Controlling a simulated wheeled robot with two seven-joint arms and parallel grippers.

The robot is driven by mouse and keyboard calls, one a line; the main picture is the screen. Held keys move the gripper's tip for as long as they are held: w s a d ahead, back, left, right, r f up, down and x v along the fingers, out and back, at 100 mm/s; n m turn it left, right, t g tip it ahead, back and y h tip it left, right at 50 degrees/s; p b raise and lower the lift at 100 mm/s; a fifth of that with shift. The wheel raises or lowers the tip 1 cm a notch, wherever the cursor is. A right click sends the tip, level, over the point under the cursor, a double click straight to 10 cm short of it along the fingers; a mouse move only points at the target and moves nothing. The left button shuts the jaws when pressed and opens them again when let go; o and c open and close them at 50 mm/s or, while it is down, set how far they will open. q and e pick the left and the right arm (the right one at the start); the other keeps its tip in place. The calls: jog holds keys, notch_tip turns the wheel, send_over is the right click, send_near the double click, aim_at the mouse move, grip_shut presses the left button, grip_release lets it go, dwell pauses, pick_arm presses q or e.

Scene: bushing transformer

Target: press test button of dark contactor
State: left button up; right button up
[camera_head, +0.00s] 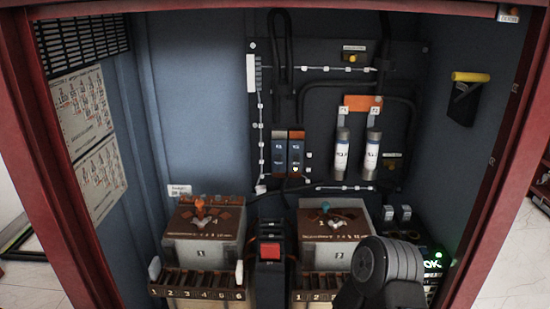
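A dark block (270,278) with a red square face (270,251) stands at the bottom centre of the cabinet, between two grey numbered units. It may be the dark contactor, but its label cannot be read. I cannot tell which red or dark part is the test button. A grey-black ringed link of my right arm shows at the bottom right. Neither gripper's fingers show.
The left grey unit (203,250) and the right grey unit (330,250) have numbered terminal rows in front. Two white cylinders (342,153) (371,153) hang on the back panel. A green-lit OK display (433,264) is partly hidden by my arm. Red frame posts (50,165) bound the opening.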

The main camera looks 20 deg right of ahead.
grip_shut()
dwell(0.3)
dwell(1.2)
